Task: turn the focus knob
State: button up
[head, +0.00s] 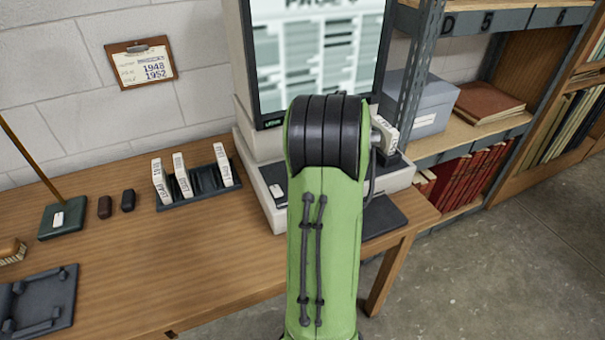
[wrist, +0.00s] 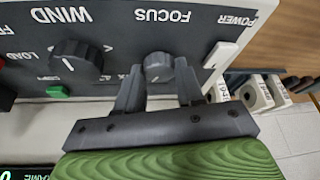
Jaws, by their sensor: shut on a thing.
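The focus knob (wrist: 158,68) is a small dark grey knob with a pale pointer line, under the word FOCUS on the dark panel in the wrist view. My gripper (wrist: 158,82) has one finger on each side of it and is shut on it. The fingers hide part of the panel lettering below the knob. In the head view the reader machine (head: 248,160) stands on the desk with a lit screen (head: 318,50) of blurred page text. My green arm hides its front, and the knob and gripper are out of sight there.
The larger wind knob (wrist: 75,60), a green button (wrist: 58,91) and the power switch (wrist: 222,54) are on the same panel. A rack (head: 200,183) with several white boxes stands left of the machine. A metal shelf (head: 470,140) is to the right.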

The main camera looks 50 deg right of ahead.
jog(key=shift+m+h, duration=0.3)
jog(key=shift+m, duration=0.5)
jog(key=o, duration=1)
jog(key=p+v, duration=0.5)
jog(key=v, duration=1)
jog(key=shift+a+r, duration=0.2)
jog(key=shift+r, duration=0.2)
